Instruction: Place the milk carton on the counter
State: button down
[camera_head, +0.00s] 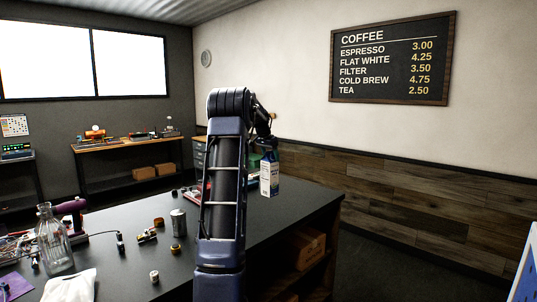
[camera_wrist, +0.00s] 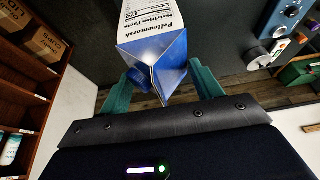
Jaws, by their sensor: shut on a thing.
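The milk carton (camera_head: 269,176) is white and blue, with a blue gabled top and a blue cap. My gripper (camera_head: 268,153) is shut on its top and holds it upright over the right part of the black counter (camera_head: 312,207). In the wrist view the carton (camera_wrist: 154,40) sits between the two green fingers of my gripper (camera_wrist: 160,88), its printed side showing. Whether its base touches the counter or hangs above it, I cannot tell.
My arm hides the middle. The right end looks clear. Open shelves with cardboard boxes (camera_head: 306,245) are below.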

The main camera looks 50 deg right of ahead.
aim_at(271, 182)
notch_tip(271, 182, down, 14)
dwell(0.7)
jog(key=shift+f, duration=0.1)
jog(key=shift+c, duration=1.5)
grip_release()
